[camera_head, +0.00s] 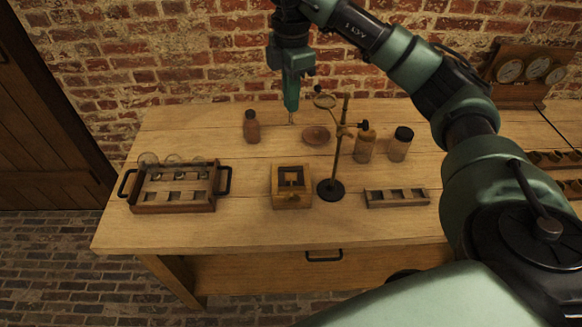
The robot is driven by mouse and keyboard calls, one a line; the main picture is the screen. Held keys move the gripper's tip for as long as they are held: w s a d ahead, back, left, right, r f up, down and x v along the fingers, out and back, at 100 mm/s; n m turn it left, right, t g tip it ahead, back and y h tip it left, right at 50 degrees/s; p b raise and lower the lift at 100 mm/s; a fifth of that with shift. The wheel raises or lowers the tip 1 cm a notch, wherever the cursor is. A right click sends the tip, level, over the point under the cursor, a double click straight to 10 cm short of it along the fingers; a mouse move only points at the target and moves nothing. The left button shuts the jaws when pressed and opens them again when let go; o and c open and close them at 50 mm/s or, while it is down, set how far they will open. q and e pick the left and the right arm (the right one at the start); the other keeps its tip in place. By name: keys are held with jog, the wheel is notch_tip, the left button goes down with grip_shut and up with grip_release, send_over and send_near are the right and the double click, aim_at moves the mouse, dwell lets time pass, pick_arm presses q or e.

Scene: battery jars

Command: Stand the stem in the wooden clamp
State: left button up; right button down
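My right gripper (291,97) points straight down above the back of the table, with its fingers together. A thin, pale upright piece (291,118), which looks like the stem, shows directly below the fingertips and in line with them. Its upper part is hidden by the fingers. The wooden clamp appears to be the small square wooden block (278,198) at the middle front of the table, with a dark opening and a small crosspiece. It stands nearer the front than the gripper and apart from it. My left gripper is out of view.
A dark metal stand (331,190) with a ring and side clamp stands right of the block. A brown bottle (251,128), a shallow bowl (316,135) and two jars (365,147) (400,144) stand behind. A handled tray (173,209) is left; a slotted rack (397,198) is right.

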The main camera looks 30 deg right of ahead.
aim_at(291, 126)
notch_tip(291, 126, down, 8)
jog(key=shift+s+r, duration=0.1)
jog(key=shift+r, duration=0.15)
notch_tip(291, 126, down, 11)
jog(key=shift+r+p, duration=0.15)
jog(key=shift+p, duration=0.9)
jog(key=shift+f, duration=0.2)
jog(key=c, duration=1.6)
grip_release()
jog(key=shift+c, duration=0.2)
